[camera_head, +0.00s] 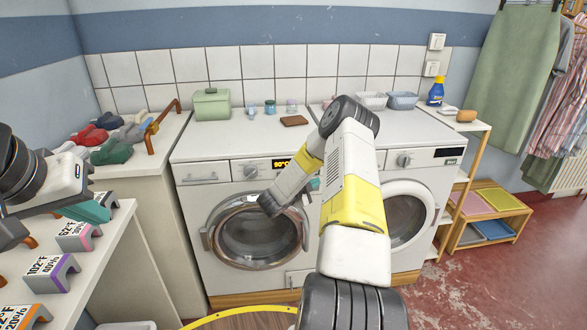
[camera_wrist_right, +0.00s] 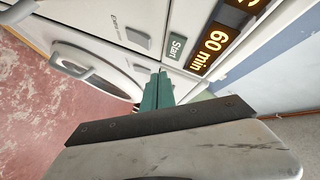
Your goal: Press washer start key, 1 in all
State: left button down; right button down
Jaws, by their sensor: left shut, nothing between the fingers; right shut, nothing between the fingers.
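The washer (camera_head: 200,200) is the left of two white front-loading machines, with a round door and a lit display (camera_head: 282,163). In the right wrist view, a grey-green key marked "Start" (camera_wrist_right: 175,46) sits on a white panel beside an orange "60 min" display (camera_wrist_right: 213,42). My right arm covers that part of the panel in the head view. My right gripper (camera_wrist_right: 158,90) is shut and empty, its teal fingertips close to the Start key; I cannot tell whether they touch. My left gripper (camera_head: 104,203) is shut and empty at the left, over a white shelf.
A second machine (camera_head: 432,170) stands to the right, partly behind my right arm. A green box (camera_head: 211,104) and small jars stand on the washer top. Folded coloured cloths (camera_head: 112,152) lie on the left counter. Number-marked holders (camera_head: 50,270) line the near-left shelf.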

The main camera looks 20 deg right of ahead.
aim_at(319, 174)
jog(key=shift+w+d, duration=0.2)
jog(key=shift+w, duration=0.5)
jog(key=shift+w+d, duration=0.15)
jog(key=shift+w, duration=0.5)
jog(key=shift+w, duration=0.1)
dwell(1.0)
jog(key=shift+w+d, duration=0.1)
jog(key=shift+w, duration=0.2)
jog(key=shift+w+d, duration=0.1)
jog(key=shift+w, duration=0.3)
dwell(0.6)
dwell(0.3)
jog(key=shift+s+a, duration=0.2)
jog(key=shift+s, duration=0.7)
